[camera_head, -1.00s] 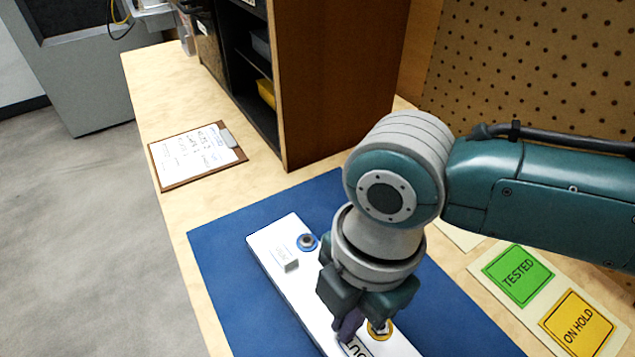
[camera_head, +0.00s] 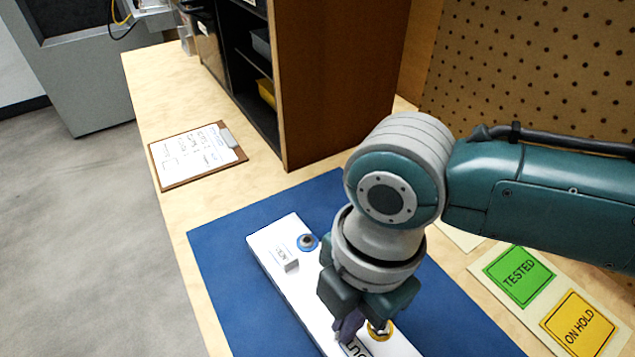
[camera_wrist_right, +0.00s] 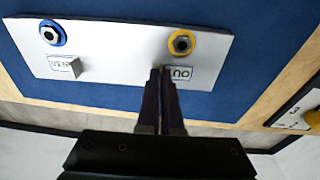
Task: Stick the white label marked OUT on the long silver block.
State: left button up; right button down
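The long silver block (camera_head: 283,285) lies on a blue mat and looks almost white; it also shows in the wrist view (camera_wrist_right: 115,55). The white label marked OUT (camera_head: 358,348) is at the block's near end, beside a yellow-ringed port (camera_head: 381,330). In the wrist view the label (camera_wrist_right: 182,74) appears flat against the block's face, upside down, one end hidden by my fingers. My right gripper (camera_wrist_right: 165,70) has its fingers together, tips at the label; I cannot tell whether they pinch it or press on it. My left gripper is not in view.
A blue-ringed port (camera_head: 307,242) and a VENT label with a small raised piece (camera_head: 291,265) are at the block's far end. Green TESTED (camera_head: 519,275) and yellow ON HOLD (camera_head: 577,322) labels lie right. A clipboard (camera_head: 196,155) lies left, a shelf unit (camera_head: 335,80) stands behind.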

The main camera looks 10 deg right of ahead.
jog(key=shift+c, duration=2.2)
grip_release()
notch_tip(320, 180, up, 3)
jog(key=p, duration=0.3)
notch_tip(320, 180, up, 4)
jog(key=p, duration=0.4)
jog(key=shift+r, duration=0.1)
